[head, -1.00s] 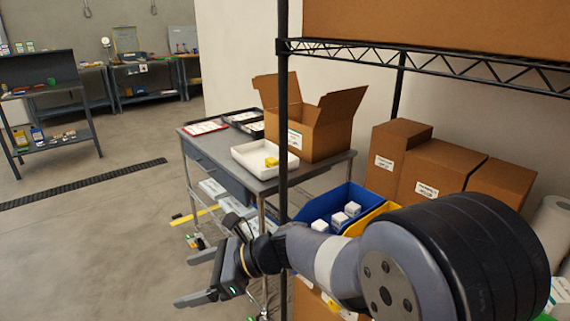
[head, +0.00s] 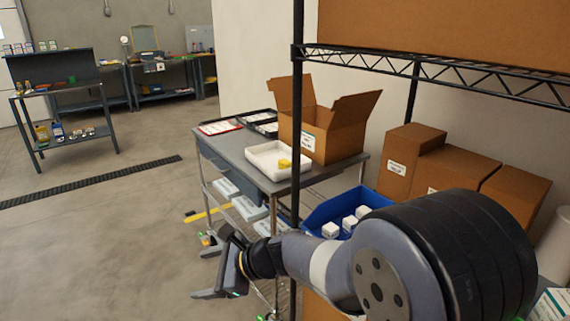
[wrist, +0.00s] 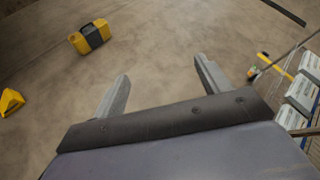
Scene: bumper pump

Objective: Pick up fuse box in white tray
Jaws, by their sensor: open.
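The white tray (head: 262,157) stands on the grey table, left of the open cardboard box. A small yellow item (head: 285,164) lies in the tray at its right side; it is too small to tell whether it is the fuse box. My gripper (head: 205,268) is open and empty, in front of and below the table, well apart from the tray. In the wrist view my open fingers (wrist: 160,85) point over bare floor, and the tray does not show there.
A black shelf post (head: 297,110) stands between my arm and the table. The open cardboard box (head: 325,125) is beside the tray. A blue bin (head: 345,205) with white boxes is near my arm. A yellow and black case (wrist: 89,37) lies on the floor.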

